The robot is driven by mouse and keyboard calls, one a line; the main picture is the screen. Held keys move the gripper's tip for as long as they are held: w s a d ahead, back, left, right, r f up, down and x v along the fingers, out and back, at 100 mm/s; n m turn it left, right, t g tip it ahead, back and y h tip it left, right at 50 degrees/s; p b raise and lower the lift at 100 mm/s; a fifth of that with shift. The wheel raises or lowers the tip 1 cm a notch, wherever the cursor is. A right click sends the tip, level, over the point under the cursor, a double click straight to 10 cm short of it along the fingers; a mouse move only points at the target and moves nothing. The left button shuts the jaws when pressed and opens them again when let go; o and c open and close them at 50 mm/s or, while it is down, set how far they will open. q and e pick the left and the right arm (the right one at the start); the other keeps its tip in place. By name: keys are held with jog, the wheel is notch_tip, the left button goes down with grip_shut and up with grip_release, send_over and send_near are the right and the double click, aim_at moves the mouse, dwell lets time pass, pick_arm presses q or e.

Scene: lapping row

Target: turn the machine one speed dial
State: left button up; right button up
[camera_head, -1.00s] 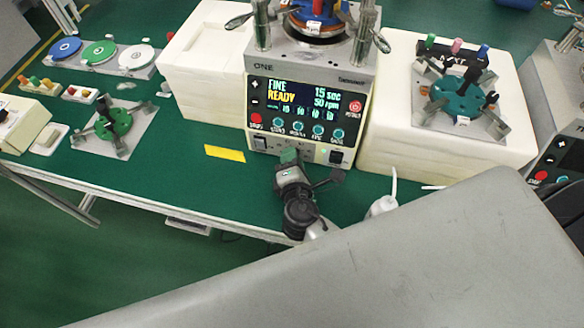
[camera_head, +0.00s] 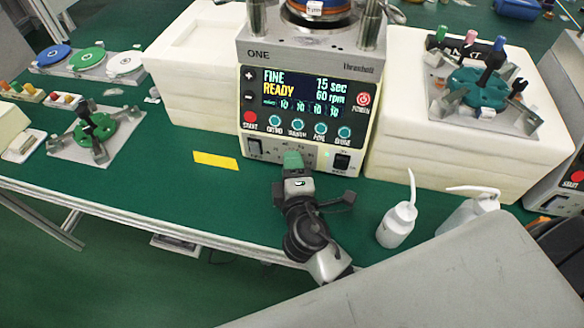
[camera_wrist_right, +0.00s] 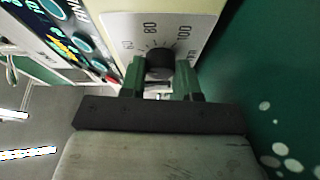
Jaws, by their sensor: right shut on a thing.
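Machine one (camera_head: 310,100), labelled ONE, stands at the middle of the bench. Its display (camera_head: 304,92) reads FINE, READY, 15 sec, 60 rpm. The speed dial (camera_wrist_right: 160,64) is a small black knob in the right wrist view, on a pale scale plate marked 60, 80 and 100. My right gripper (camera_head: 293,160) is at the lower front of the machine and hides the dial in the head view. Its green fingers are shut on the dial, one on each side. The dial's pointer is not clear. My left gripper is not in view.
A white bottle (camera_head: 397,224) stands right of my arm. White blocks flank the machine. A yellow strip (camera_head: 215,160) lies on clear green bench to the left.

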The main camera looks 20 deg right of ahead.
jog(key=shift+f, duration=0.15)
jog(key=o, duration=0.9)
jog(key=b+v, duration=0.2)
jog(key=v, duration=0.7)
jog(key=shift+s+a, duration=0.1)
jog(key=shift+s, duration=0.15)
jog(key=shift+s+a+b, duration=0.15)
jog(key=shift+s+b, duration=0.15)
jog(key=shift+s, duration=0.4)
